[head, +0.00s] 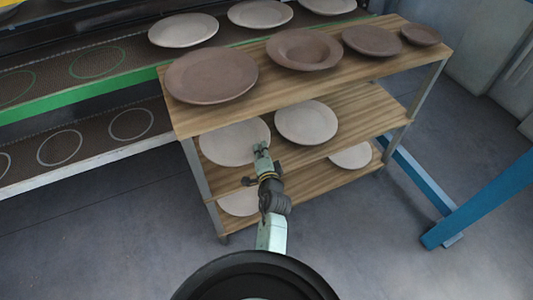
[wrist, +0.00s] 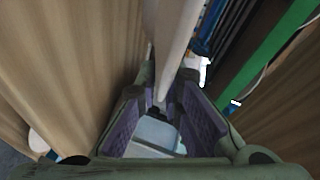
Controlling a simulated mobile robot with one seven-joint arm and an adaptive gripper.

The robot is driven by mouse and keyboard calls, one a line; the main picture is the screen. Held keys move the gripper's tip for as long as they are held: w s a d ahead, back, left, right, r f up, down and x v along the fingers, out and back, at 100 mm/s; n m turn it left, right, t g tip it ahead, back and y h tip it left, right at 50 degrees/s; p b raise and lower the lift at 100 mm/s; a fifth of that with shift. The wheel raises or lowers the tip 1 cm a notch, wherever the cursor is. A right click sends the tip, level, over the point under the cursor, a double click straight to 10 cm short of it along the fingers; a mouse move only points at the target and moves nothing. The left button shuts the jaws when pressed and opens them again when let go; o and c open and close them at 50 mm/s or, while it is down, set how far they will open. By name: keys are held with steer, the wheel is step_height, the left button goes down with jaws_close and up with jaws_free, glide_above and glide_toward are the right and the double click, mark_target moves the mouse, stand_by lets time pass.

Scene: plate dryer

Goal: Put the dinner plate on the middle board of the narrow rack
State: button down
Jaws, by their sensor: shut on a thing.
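The narrow rack (head: 295,92) is a metal-framed cart with three wooden boards. A pale round plate (head: 228,143), which I take as the dinner plate, is over the left part of the middle board (head: 358,103). My gripper (head: 262,152) reaches in from the front and is at the plate's right front rim. In the wrist view, the plate (wrist: 177,38) shows edge-on as a pale band, and my gripper (wrist: 166,88) is shut on it. I cannot tell whether the plate touches the board. The top board hides part of its far side.
Another pale plate (head: 306,122) sits close to the right on the middle board. Brown plates, including a large one (head: 211,75), stand on the top board. Pale plates (head: 351,156) lie on the bottom board. A green-edged shelf (head: 70,103) stands left; a blue beam (head: 480,200) is right.

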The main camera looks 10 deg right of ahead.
steer(key=shift+f+b, duration=0.45)
steer(key=shift+f, duration=1.55)
steer(key=shift+f, duration=0.15)
steer(key=c, duration=2)
jaws_free()
steer(key=shift+f, duration=0.1)
